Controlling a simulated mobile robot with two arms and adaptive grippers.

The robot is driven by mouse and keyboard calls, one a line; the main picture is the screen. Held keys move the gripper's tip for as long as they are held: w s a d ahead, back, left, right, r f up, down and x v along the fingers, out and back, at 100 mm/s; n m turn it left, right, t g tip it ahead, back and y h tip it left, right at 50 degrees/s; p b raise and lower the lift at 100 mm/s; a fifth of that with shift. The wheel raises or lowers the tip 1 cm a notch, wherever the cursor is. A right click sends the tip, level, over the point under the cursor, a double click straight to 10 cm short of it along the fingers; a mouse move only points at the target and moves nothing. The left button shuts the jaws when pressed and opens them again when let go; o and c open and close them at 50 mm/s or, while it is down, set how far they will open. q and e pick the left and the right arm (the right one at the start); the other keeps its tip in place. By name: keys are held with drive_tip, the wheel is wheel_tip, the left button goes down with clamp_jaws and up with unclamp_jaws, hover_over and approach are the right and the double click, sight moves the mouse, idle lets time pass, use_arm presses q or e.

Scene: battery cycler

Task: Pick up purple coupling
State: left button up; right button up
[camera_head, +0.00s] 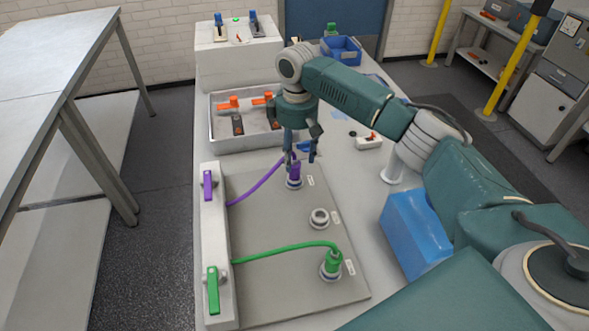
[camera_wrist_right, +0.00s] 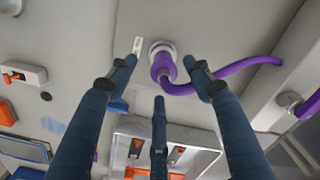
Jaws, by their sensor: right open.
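The purple coupling (camera_head: 295,171) stands upright in a round metal socket on the grey panel, with its purple hose (camera_head: 258,184) running left to the white manifold. In the wrist view the purple coupling (camera_wrist_right: 163,67) sits in its socket, framed by my fingers. My right gripper (camera_head: 302,158) is open and empty, pointing down just above and around the top of the coupling. In the wrist view its spread fingers (camera_wrist_right: 163,75) show on both sides, with one below; I cannot tell whether any touches. My left gripper is not in view.
A green coupling (camera_head: 332,263) with a green hose and an empty socket (camera_head: 319,218) are on the panel (camera_head: 270,220). A metal tray (camera_head: 220,145) with orange-handled parts lies behind. A blue box (camera_head: 410,232) stands right, beneath my right arm.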

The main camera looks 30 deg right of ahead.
sight(294, 167)
drive_tip(key=f, duration=0.3)
drive_tip(key=f+p, duration=0.1)
drive_tip(key=f, duration=0.1)
drive_tip(key=shift+w+a, duration=0.2)
drive_tip(key=shift+a, duration=0.1)
clamp_jaws()
